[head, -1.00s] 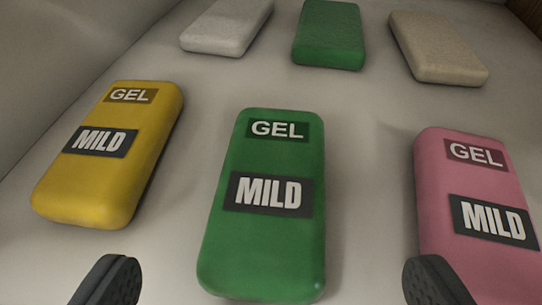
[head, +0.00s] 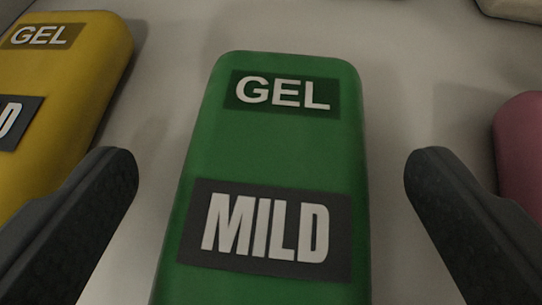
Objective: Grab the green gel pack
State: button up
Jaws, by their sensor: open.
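The green gel pack (head: 272,150) lies on the pale surface in the middle of the head view. It carries a "GEL" label near its far end and a "MILD" label below that. Its near end is cut off by the bottom of the frame. My gripper (head: 271,180) is open, with one dark finger on each side of the pack. A gap of pale surface shows between the pack and each finger, more clearly on the right. Nothing is held.
A yellow gel pack (head: 75,95) lies at the left, partly behind the left finger. A pink pack (head: 522,150) shows at the right edge beside the right finger. A beige item (head: 512,8) is at the top right corner. The pale surface (head: 400,60) beyond the green pack is clear.

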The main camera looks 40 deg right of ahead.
jog(key=c, duration=1.3)
jog(key=shift+o, duration=0.2)
